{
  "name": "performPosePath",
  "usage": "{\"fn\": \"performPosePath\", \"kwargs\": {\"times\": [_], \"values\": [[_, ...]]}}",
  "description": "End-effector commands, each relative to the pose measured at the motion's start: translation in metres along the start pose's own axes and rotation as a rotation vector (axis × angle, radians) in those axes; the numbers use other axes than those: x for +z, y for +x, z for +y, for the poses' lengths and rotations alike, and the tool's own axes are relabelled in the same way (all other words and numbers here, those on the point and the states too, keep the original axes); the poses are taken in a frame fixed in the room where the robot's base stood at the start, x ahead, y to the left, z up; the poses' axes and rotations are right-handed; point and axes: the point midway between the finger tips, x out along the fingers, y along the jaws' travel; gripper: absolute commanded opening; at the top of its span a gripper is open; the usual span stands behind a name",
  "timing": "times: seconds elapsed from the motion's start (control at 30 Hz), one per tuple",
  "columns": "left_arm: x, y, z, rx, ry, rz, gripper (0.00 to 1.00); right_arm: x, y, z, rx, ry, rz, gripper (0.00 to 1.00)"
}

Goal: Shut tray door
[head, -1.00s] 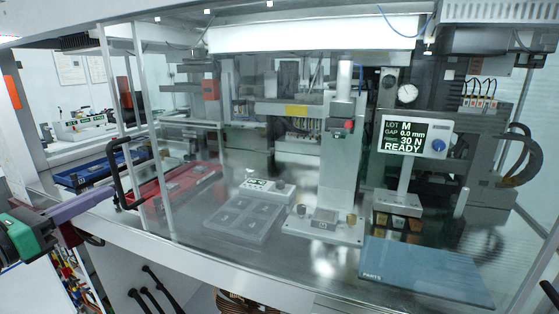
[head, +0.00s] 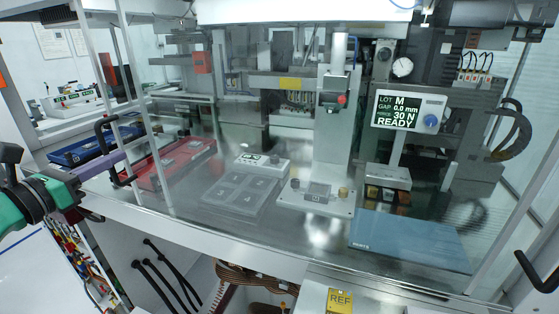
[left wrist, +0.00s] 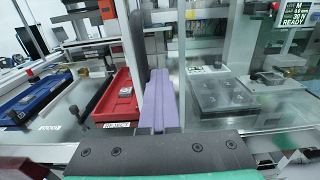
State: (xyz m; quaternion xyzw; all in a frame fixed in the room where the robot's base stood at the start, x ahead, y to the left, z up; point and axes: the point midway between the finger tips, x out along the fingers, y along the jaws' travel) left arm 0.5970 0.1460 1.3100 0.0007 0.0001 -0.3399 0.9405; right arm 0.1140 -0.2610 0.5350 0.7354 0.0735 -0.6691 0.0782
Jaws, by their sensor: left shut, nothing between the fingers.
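The tray door is a clear panel with pale posts (head: 83,60) at the left of the enclosure in the head view. It carries a black bow handle (head: 102,127). I cannot tell exactly how far it stands open. My left gripper (head: 115,164) has purple fingers, shut and empty. Its tips overlap the lower part of the handle in the head view; I cannot tell whether they touch. The shut fingers (left wrist: 158,98) also show in the left wrist view, pointing between the red tray (left wrist: 122,100) and a grey tray (left wrist: 222,97). My right gripper is not in view.
A blue tray (head: 75,155) lies left of the red tray in the head view. Behind the clear front stand a press (head: 332,140), a readout screen (head: 408,112) and a blue-grey parts mat (head: 410,240). Cables (head: 160,275) hang below the deck's front edge.

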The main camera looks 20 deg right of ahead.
Motion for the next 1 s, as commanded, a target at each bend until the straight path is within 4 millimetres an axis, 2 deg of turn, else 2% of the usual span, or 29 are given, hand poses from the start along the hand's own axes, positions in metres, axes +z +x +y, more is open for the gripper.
{"fn": "performPosePath", "kwargs": {"times": [0.2,0.47,1.0], "values": [[-0.001,0.0,0.028,0.004,-0.001,-0.002,0.0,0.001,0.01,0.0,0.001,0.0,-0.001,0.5],[0.0,0.0,0.059,0.004,-0.001,-0.002,0.0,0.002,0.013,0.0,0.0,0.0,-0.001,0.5],[0.004,0.0,0.125,0.005,-0.003,-0.002,0.0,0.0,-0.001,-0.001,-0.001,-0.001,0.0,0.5]]}}
